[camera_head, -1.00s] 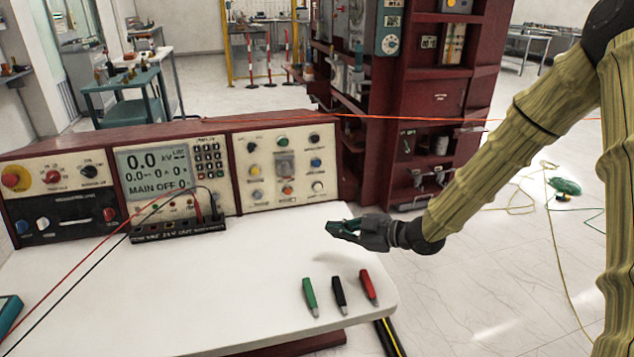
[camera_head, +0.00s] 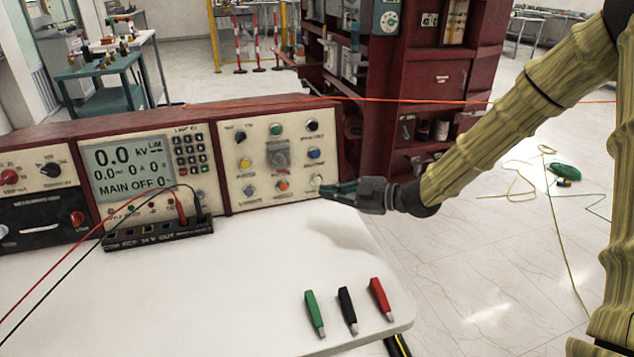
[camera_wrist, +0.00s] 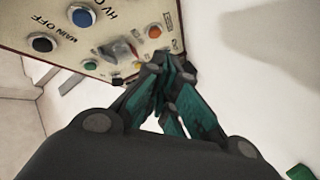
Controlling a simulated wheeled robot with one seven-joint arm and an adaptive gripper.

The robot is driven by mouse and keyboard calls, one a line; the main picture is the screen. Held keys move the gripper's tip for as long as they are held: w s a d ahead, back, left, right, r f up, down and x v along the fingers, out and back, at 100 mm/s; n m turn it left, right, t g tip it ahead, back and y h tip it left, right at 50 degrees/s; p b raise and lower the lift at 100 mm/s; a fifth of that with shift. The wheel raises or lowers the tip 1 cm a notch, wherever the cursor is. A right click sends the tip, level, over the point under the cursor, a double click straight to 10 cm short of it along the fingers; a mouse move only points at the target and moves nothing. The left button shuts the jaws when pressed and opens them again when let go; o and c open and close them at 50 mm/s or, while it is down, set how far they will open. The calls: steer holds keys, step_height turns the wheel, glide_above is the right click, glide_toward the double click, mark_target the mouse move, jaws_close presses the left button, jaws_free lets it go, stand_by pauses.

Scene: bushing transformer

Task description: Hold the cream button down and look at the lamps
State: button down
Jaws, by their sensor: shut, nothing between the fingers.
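The cream button (camera_head: 316,181) is at the lower right of the cream control panel (camera_head: 262,200), in the head view. My gripper (camera_head: 326,190) is shut and empty, its green-tipped fingers just right of and below the button. I cannot tell whether they touch it. In the wrist view the closed fingers (camera_wrist: 160,68) point at the panel; the cream button does not show there. Round coloured caps, including yellow (camera_head: 245,163), orange (camera_head: 282,186) and blue (camera_head: 314,154), sit on the panel. I cannot tell which are lamps or whether any is lit.
A meter screen (camera_head: 127,168) reads 0.0 kV and MAIN OFF. A black terminal strip (camera_head: 157,236) with red and black leads stands before it. Green (camera_head: 314,313), black (camera_head: 347,309) and red (camera_head: 381,298) clips lie at the white table's right front. The table middle is clear.

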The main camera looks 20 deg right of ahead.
steer(key=w, duration=0.2)
steer(key=w+f+b, duration=0.1)
steer(key=w, duration=0.2)
steer(key=shift+w+a+f, duration=0.1)
steer(key=shift+w+f, duration=0.1)
steer(key=shift+w, duration=0.05)
steer(key=shift+w+f, duration=0.25)
steer(key=shift+w, duration=0.85)
steer(key=shift+w+a, duration=0.1)
stand_by(0.5)
steer(key=shift+w, duration=0.3)
steer(key=shift+w+f, duration=0.15)
steer(key=shift+w, duration=0.3)
stand_by(0.9)
steer(key=shift+s, duration=0.1)
stand_by(0.9)
steer(key=shift+s+r+p, duration=0.2)
steer(key=shift+s+p, duration=0.15)
steer(key=shift+s, duration=0.4)
steer(key=shift+s, duration=0.1)
steer(key=shift+s+r+p, duration=0.2)
steer(key=shift+s+p, duration=0.05)
steer(key=shift+s, duration=0.55)
steer(key=shift+s+r+p, duration=0.15)
steer(key=shift+s+p, duration=0.1)
steer(key=shift+s, duration=0.5)
steer(key=shift+s+r+p, duration=0.2)
steer(key=shift+s+p, duration=0.05)
steer(key=shift+s, duration=0.55)
